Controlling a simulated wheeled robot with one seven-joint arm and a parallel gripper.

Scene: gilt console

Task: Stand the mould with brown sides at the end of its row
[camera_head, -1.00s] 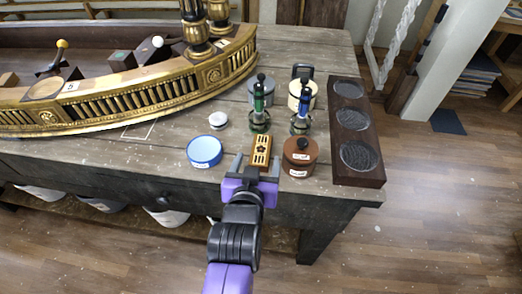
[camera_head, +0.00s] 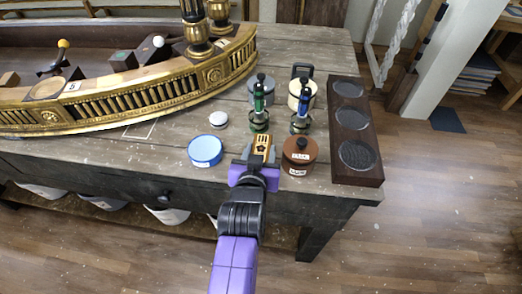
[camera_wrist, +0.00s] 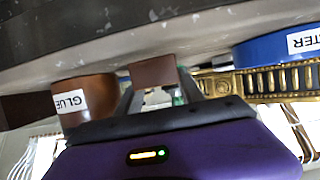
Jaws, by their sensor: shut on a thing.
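The mould (camera_head: 261,146) has a yellow top with dark slots and a dark figure. In the wrist view its plain brown side (camera_wrist: 153,72) shows between the fingers. My gripper (camera_head: 258,157) is shut on the mould near the table's front edge, between the blue tub and the brown pot. The head view does not clearly show whether the mould touches the table. The fingers hide part of its sides. I cannot make out a row of other moulds.
A blue tub (camera_head: 205,150) stands left of the mould and a brown glue pot (camera_head: 299,157) close on its right. Green-topped tools (camera_head: 259,105) stand behind. A dark three-well rack (camera_head: 369,178) is at the right. A gilt model (camera_head: 130,103) fills the left.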

